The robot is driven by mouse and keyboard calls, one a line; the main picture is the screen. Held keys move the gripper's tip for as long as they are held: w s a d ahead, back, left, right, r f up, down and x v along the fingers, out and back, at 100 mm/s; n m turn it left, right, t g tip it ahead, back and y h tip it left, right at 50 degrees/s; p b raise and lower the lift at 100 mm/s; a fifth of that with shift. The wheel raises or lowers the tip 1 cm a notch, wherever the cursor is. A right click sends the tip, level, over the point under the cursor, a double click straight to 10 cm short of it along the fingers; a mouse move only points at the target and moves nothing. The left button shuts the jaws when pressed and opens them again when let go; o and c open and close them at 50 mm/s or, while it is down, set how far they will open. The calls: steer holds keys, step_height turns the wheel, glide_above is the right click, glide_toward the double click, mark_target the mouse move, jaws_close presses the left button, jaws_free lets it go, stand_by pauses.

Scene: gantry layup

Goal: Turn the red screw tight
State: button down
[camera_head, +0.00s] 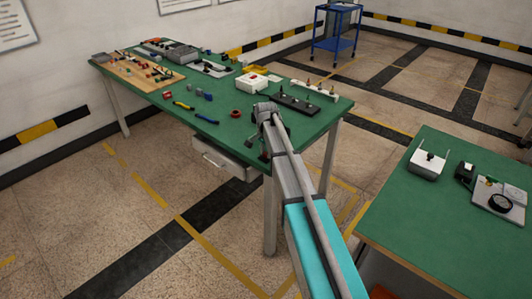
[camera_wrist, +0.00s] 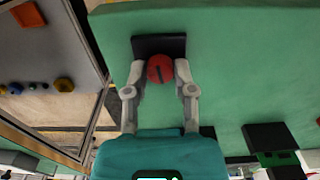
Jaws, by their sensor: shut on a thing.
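The red screw (camera_wrist: 160,69) shows in the wrist view as a round red head with a dark slot across it. It sits at a black block (camera_wrist: 146,44) on a green surface. My gripper (camera_wrist: 160,75) has one finger on each side of the red head and is shut on it. In the head view my gripper (camera_head: 267,110) is at the front right part of the green table (camera_head: 225,115); the red screw cannot be made out there.
A wooden board with small parts (camera_head: 135,72) lies at the far left. A second green table (camera_head: 440,225) stands at right.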

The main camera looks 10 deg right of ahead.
steer(key=shift+d, duration=0.1)
stand_by(0.3)
steer(key=shift+c, duration=2.2)
jaws_free()
steer(key=shift+n, duration=0.4)
